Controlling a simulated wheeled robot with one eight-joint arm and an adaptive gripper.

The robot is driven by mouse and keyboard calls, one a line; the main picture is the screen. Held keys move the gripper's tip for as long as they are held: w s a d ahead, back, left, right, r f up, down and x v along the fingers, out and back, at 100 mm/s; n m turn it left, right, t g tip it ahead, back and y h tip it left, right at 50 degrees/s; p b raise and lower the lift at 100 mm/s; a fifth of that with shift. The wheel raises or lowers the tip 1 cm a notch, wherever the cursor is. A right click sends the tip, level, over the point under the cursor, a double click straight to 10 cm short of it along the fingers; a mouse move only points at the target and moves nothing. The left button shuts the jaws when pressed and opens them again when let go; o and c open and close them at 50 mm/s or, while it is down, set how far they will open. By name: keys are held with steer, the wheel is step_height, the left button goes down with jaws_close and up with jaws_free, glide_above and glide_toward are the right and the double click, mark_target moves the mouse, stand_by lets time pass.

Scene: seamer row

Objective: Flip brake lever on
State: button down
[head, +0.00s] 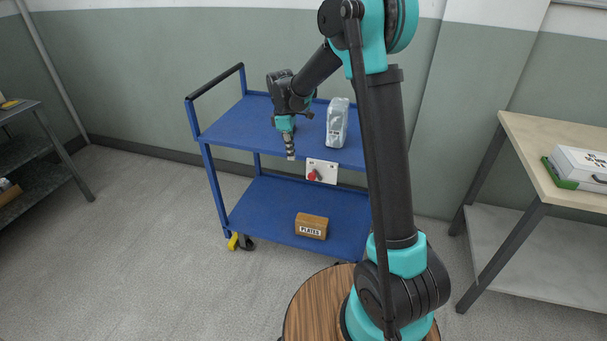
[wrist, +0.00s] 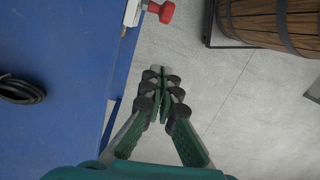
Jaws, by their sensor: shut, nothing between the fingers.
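The brake lever (head: 312,175) has a red knob and sits on a white plate (head: 327,168) fixed to the front edge of the blue cart (head: 225,135). In the wrist view the red knob (wrist: 161,11) shows at the top, sticking out to the right from the white plate (wrist: 131,12). My gripper (head: 291,156) is shut and empty, pointing down in front of the cart's top shelf, a little left of the lever. In the wrist view my gripper (wrist: 161,76) is over the floor, just beyond the cart's edge and apart from the knob.
A clear-wrapped grey item (head: 337,123) stands on the top shelf. A dark coil (wrist: 20,89) lies on the shelf. A box marked PLATES (head: 311,226) is on the lower shelf. A barrel (wrist: 275,22) stands nearby on the right in the wrist view. A wooden table (head: 550,150) is at right.

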mark_target(315, 177)
steer(key=shift+a+f, duration=0.1)
stand_by(0.3)
step_height(315, 177, down, 10)
steer(key=d, duration=0.1)
steer(key=shift+s+d+r, duration=0.25)
steer(key=shift+d+r, duration=0.1)
steer(key=shift+d, duration=0.25)
steer(key=shift+s+d+r, duration=0.2)
steer(key=shift+d+r, duration=0.1)
steer(key=shift+d, duration=0.25)
steer(key=shift+s+d+r, duration=0.25)
steer(key=shift+d+r, duration=0.1)
steer(key=shift+d, duration=0.25)
